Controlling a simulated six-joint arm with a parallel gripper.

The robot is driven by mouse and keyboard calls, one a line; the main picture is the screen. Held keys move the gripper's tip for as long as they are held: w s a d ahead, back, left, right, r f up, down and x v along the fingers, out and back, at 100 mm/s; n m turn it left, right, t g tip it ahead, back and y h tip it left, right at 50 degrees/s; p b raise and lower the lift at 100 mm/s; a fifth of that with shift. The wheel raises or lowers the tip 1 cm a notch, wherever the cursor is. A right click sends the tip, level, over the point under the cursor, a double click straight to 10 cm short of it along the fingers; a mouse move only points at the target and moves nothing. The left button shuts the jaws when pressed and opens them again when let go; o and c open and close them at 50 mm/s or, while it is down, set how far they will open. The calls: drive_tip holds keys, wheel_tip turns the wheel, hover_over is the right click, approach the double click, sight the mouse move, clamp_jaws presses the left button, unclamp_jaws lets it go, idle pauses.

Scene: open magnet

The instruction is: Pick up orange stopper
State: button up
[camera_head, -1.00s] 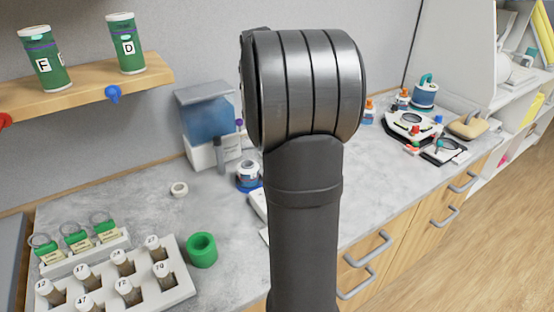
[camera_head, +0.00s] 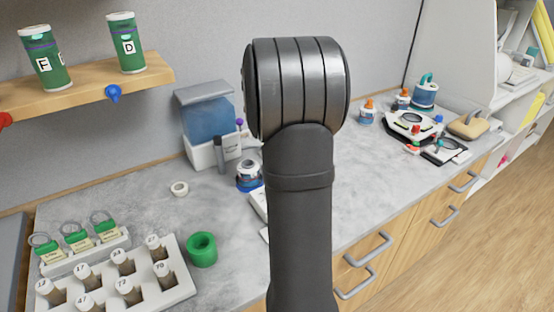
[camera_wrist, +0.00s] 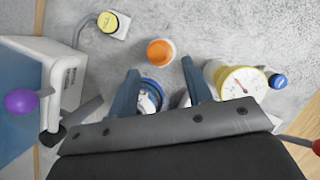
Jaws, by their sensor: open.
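An orange round piece (camera_wrist: 160,52), which looks like the stopper, shows in the wrist view on the grey bench top, just beyond my fingertips. It has a pale rim at its side; whether it sits on another piece I cannot tell. My gripper (camera_wrist: 160,68) is open, its two blue-grey fingers apart with nothing clamped. A blue and white round object (camera_wrist: 149,97) shows between and below the fingers. In the head view my arm hides my gripper, and I cannot make out this orange piece there.
A dial gauge (camera_wrist: 238,82) stands close to the right finger, with a blue-capped item (camera_wrist: 278,82) beyond it. A white and blue box (camera_head: 210,125) stands left. Orange-topped bottles (camera_head: 368,112) stand at the back right. A green ring (camera_head: 202,250) lies near a vial rack (camera_head: 180,285).

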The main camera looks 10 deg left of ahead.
drive_tip(key=x, duration=0.5)
drive_tip(key=shift+a+f, duration=0.15)
drive_tip(key=shift+a, duration=0.05)
clamp_jaws()
